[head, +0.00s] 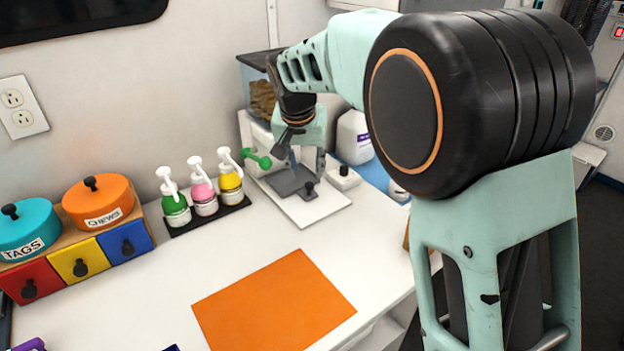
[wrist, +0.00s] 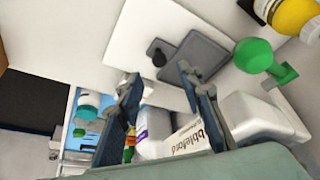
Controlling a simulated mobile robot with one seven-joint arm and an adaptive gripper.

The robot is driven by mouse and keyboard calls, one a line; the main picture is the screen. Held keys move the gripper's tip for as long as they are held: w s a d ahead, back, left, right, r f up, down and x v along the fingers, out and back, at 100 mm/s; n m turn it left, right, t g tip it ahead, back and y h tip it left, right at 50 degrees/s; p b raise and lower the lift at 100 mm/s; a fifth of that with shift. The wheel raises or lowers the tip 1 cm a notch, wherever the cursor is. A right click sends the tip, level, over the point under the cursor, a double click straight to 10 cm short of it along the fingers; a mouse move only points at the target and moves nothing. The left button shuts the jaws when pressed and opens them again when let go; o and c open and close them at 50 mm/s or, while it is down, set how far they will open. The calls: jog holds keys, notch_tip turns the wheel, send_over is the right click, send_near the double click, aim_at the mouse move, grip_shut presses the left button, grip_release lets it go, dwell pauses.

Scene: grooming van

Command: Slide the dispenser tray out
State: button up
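The dispenser (head: 256,130) stands against the wall at the back, with a clear hopper of brown kibble on top and a green knob (head: 263,162) at its side. Its grey tray (head: 284,184) lies low at the front over a white base plate, with a black knob (head: 310,190) at the tray's front edge. In the wrist view the tray (wrist: 203,57) and its knob (wrist: 158,53) show beyond the fingers. My gripper (head: 306,163) is open and empty, pointing down above the tray, apart from the knob. The arm hides part of the dispenser.
Three pump bottles (head: 203,187) stand on a black strip left of the dispenser. A white jug (head: 354,137) stands behind on a blue surface. Drawers and lidded jars (head: 98,201) are at the left. An orange mat (head: 273,305) lies in front, with bare counter around it.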

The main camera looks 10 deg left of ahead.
aim_at(309, 184)
jog(key=x, duration=0.7)
jog(key=shift+r, duration=0.1)
grip_shut()
